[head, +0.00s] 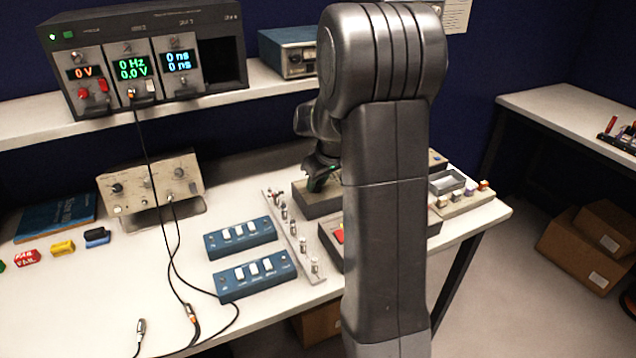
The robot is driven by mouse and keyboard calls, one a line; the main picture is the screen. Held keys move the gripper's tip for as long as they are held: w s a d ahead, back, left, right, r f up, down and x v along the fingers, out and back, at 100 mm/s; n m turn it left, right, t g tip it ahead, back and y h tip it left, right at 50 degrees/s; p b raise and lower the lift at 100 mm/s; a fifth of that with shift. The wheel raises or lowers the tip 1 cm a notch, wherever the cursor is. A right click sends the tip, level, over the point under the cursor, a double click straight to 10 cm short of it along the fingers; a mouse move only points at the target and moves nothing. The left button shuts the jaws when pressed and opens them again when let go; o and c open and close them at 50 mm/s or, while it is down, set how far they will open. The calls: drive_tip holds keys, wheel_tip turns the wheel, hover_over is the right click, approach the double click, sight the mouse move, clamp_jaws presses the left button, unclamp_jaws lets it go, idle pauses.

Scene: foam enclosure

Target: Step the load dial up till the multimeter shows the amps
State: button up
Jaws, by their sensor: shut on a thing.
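My gripper (320,179) is at the back of the bench, pointing down at a dark grey box (316,207). Its jaws are shut on what seems to be the load dial on this box; the jaws and my arm hide the dial and its marks. An instrument rack (147,53) on the shelf has three lit modules. The left one, which may be the multimeter, shows 0 V in red (83,72). The middle one shows 0 Hz and 0.0 V in green (132,69). The right one shows 0 ns twice in blue (178,61). No amps reading shows.
Two blue switch boxes (240,237) and a strip of terminals (293,236) lie left of my arm. A beige unit (151,183) stands behind with cables trailing forward. My arm hides part of another box with a red button (338,236).

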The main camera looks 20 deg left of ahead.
drive_tip(key=shift+m+t+h, duration=0.3)
drive_tip(key=shift+m+t, duration=0.1)
drive_tip(key=shift+m, duration=0.8)
drive_tip(key=o, duration=1)
drive_tip(key=v, duration=1.3)
drive_tip(key=shift+s+r, duration=0.2)
drive_tip(key=shift+r, duration=0.15)
